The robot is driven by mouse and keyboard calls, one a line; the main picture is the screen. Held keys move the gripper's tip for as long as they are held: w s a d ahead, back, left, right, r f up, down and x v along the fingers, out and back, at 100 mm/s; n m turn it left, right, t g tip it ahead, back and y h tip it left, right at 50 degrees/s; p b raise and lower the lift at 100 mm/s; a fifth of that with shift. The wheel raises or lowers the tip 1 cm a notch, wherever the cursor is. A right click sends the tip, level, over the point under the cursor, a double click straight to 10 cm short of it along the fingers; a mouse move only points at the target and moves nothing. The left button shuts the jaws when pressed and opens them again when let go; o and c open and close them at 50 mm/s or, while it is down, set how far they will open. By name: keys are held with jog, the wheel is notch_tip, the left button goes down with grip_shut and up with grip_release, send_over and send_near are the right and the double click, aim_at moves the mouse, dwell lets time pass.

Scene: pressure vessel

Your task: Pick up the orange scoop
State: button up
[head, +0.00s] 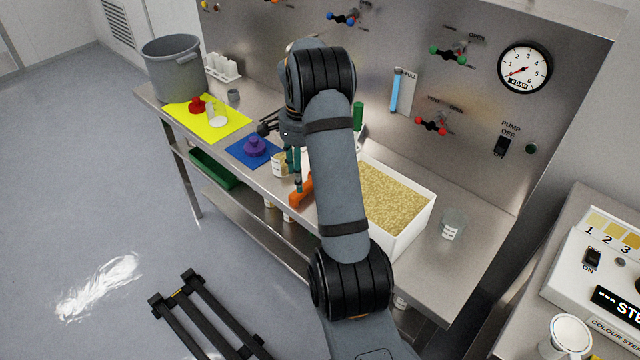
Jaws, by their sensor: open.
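The orange scoop (300,192) lies on the steel bench at its front edge, just left of the white tray of granules. Part of it is hidden behind my arm. My gripper (297,185) points down right at the scoop, its fingertips close above or beside it. The gripper is open. Whether the fingers straddle the scoop or touch it, I cannot tell from this view.
A white tray (414,228) of tan granules stands right of my arm, with a glass jar (452,224) beyond. A labelled white tub (279,168), a purple-knobbed lid on a blue mat (238,150), a yellow mat (233,128) and a grey pot (172,75) stand left.

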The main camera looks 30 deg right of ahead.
aim_at(294, 197)
jog(key=shift+s+a+f, duration=0.1)
jog(key=shift+a+f, duration=0.1)
jog(key=shift+f, duration=0.75)
jog(key=f, duration=0.2)
jog(key=f+p, duration=0.2)
jog(key=f, duration=0.1)
jog(key=shift+w+d+f, duration=0.1)
jog(key=shift+w+f, duration=0.2)
jog(key=shift+c, duration=0.2)
jog(key=c, duration=1.1)
jog(key=shift+c, duration=0.7)
